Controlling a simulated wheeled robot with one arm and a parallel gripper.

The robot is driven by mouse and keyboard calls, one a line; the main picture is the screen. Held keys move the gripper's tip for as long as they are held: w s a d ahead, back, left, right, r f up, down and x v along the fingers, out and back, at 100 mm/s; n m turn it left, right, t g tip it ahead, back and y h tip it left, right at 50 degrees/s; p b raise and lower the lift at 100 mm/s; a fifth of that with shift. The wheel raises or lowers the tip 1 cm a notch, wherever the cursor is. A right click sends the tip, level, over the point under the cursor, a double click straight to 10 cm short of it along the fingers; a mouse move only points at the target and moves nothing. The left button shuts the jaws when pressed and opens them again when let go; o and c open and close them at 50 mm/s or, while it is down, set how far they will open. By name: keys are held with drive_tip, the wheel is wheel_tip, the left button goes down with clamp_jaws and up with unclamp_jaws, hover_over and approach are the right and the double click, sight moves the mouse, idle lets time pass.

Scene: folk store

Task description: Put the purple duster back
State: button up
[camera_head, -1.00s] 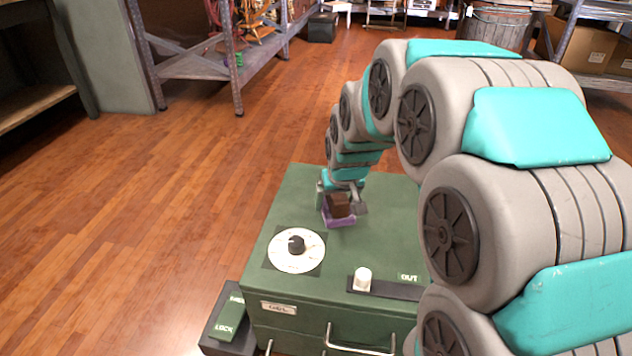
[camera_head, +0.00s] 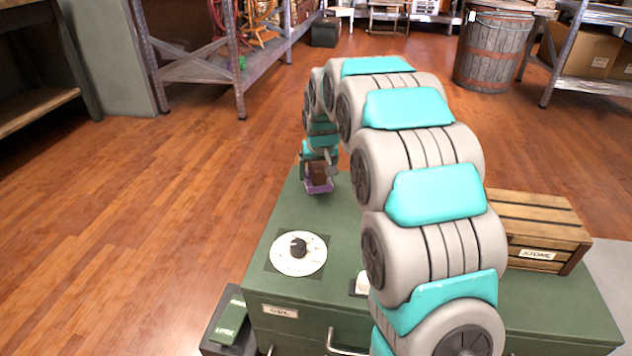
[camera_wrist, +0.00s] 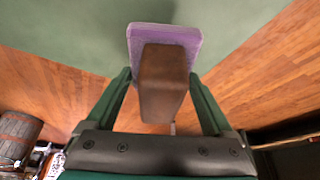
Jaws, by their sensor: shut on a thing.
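The purple duster (camera_head: 319,188) has a purple pad and a brown block handle. It also shows in the wrist view (camera_wrist: 163,35), where its brown handle (camera_wrist: 163,85) sits between the two green fingers. My gripper (camera_head: 318,170) is shut on the duster near the far left edge of the green cabinet top (camera_head: 290,213). In the wrist view my gripper (camera_wrist: 162,88) has the purple pad pointing away from the wrist, over green surface and wooden floor. Whether the pad touches the cabinet top cannot be told.
A white dial (camera_head: 299,254) with a black knob is on the cabinet top. A wooden crate (camera_head: 540,230) labelled STONE stands at the right. A dark box with a green LOCK panel (camera_head: 229,318) is at the front left. A barrel (camera_head: 492,50) and shelves stand behind on open floor.

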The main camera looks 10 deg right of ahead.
drive_tip(key=shift+w, duration=0.25)
wheel_tip(320, 180, down, 4)
drive_tip(key=shift+r, duration=0.2)
drive_tip(key=o, duration=1)
drive_tip(key=shift+o, duration=0.2)
